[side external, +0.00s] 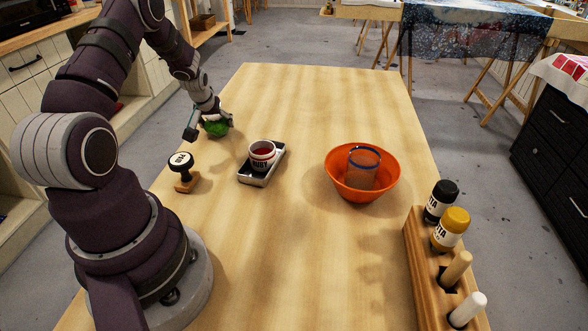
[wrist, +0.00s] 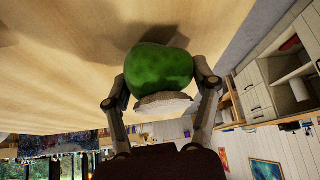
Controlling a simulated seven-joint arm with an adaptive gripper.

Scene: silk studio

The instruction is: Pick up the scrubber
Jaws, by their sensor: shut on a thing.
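The scrubber (wrist: 160,72) has a rounded green body and a pale, rough underside. In the wrist view it sits between the two fingers of my gripper (wrist: 163,90), which are shut on its sides. In the side external view the green scrubber (side external: 216,127) shows at the left side of the table, partly hidden by my gripper (side external: 212,118). The scrubber is close to the table top; I cannot tell whether it touches it.
A black-topped stamp (side external: 181,165) and a cup (side external: 262,156) on a small dark tray (side external: 258,180) stand nearer. An orange bowl (side external: 345,187) holds a clear, blue-rimmed glass (side external: 362,168). A wooden rack (side external: 418,240) with bottles stands at right. The table's far part is clear.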

